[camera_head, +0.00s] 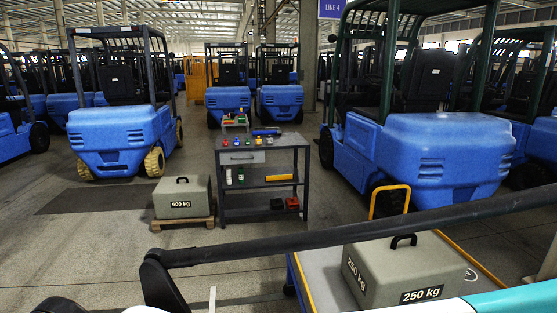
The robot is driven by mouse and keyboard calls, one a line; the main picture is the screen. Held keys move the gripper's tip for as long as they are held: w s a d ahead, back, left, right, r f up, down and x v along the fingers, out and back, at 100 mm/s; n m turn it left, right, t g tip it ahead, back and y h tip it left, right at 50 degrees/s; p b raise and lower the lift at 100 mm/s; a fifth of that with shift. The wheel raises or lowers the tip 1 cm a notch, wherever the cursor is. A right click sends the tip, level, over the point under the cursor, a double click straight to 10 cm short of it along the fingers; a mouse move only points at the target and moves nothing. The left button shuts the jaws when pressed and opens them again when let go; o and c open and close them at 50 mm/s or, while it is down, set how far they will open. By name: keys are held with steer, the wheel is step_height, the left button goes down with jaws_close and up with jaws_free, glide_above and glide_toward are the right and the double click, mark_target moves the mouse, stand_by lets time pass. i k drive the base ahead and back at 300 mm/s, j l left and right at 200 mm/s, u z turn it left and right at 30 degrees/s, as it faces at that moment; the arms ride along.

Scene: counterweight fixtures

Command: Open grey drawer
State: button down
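The grey drawer (242,157) is in the upper left of a dark workbench (263,211), just under its top, in the middle of the head view. Its light grey front looks shut, flush with the bench frame, and has a small dark handle. The bench stands some way ahead of me on the floor. My gripper cannot be made out in this view, so its state does not show.
Small coloured items and a blue object lie on the bench top; bottles and bins fill its shelves. A 500 kg block (182,197) sits on a pallet left of the bench. A cart (325,288) with a 250 kg block (408,268) stands near right. Blue forklifts (124,133) surround the area.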

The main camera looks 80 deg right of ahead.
mark_target(255, 157)
steer(key=l+z, duration=0.1)
steer(key=z, duration=2.35)
steer(key=i+j+u, duration=0.15)
steer(key=i, duration=0.75)
steer(key=i+j+u, duration=0.2)
steer(key=i, duration=0.65)
steer(key=i+z, duration=0.2)
steer(key=i, duration=0.3)
steer(key=i+j+z, duration=0.15)
steer(key=i, duration=0.35)
steer(key=i+j+z, duration=0.2)
steer(key=i, duration=0.3)
steer(key=i+j+z, duration=0.2)
steer(key=i, duration=0.3)
steer(key=i+j+z, duration=0.7)
steer(key=i+j, duration=0.05)
